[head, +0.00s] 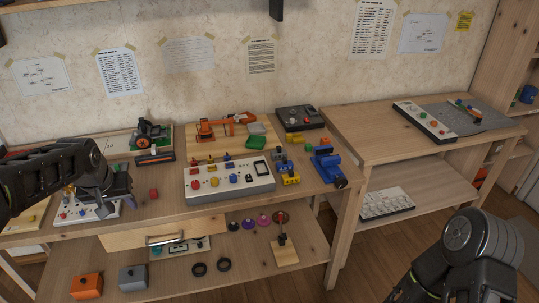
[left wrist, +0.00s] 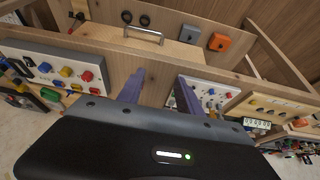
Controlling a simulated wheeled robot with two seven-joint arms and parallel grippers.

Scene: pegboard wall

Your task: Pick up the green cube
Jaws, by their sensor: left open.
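A small green cube (head: 308,148) sits on the left workbench, beside a blue vise (head: 328,165) and near yellow and orange pieces. My left gripper (head: 122,198) is over the left part of this bench, well to the left of the green cube. In the left wrist view its two purple fingers (left wrist: 158,88) are apart, with only bench top visible between them. I cannot make out the green cube for certain in that view. My right arm shows at the lower right of the head view, but its gripper does not.
A white panel with colored knobs (head: 230,184) lies between my left gripper and the green cube. A red cube (head: 154,193) is just right of the gripper. A drawer (head: 165,236) is below.

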